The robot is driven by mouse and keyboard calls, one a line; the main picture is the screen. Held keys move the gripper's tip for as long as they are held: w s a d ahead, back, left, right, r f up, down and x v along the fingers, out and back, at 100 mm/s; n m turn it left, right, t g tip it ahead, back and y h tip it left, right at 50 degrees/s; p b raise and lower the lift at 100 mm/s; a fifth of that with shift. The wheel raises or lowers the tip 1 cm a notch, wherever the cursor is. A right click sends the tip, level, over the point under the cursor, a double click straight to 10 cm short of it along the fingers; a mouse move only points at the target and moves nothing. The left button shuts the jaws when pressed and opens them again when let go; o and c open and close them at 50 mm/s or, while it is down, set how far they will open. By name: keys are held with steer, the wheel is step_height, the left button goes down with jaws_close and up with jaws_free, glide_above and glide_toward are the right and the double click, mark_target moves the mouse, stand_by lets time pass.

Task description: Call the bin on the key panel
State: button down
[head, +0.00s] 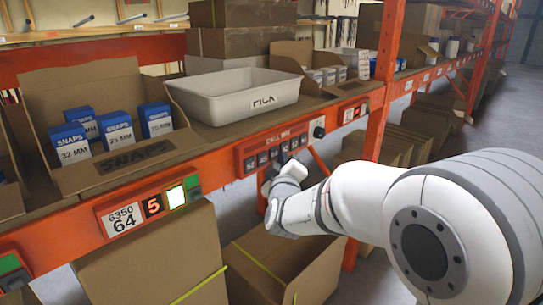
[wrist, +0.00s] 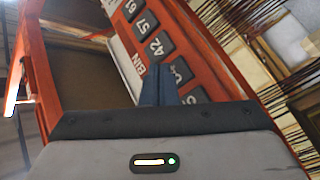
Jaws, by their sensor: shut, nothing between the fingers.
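The key panel (head: 272,148) is an orange-red strip with a row of dark keys, mounted on the front beam of the rack. In the wrist view the panel (wrist: 148,28) runs diagonally, with white-numbered keys; 57 (wrist: 147,24) and 42 (wrist: 159,46) are readable, and "BIN" is lettered beside them. My gripper (wrist: 161,70) is shut and empty, its fingertips in front of the panel just below key 42, partly covering a key there. Whether they touch it cannot be told. In the head view my gripper (head: 268,182) is at the panel's lower edge, small and partly hidden by my wrist.
A white tray marked PICK (head: 235,95) stands on the shelf above. A carton of SNAPS boxes (head: 97,172) is to its left. A label reading 6350 64 (head: 124,217) has a 5 and a lit button beside it. Open cartons (head: 283,262) stand below; an orange upright (head: 386,75) is right.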

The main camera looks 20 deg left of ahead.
steer(key=shift+d, duration=0.1)
steer(key=shift+s+d+b, duration=0.35)
steer(key=shift+d+b, duration=0.05)
steer(key=shift+d, duration=0.4)
steer(key=shift+s+d+b, duration=0.3)
steer(key=shift+d+b, duration=0.05)
steer(key=shift+d, duration=0.4)
steer(key=shift+s+d+b, duration=0.35)
steer(key=shift+d+b, duration=0.05)
steer(key=shift+d, duration=0.4)
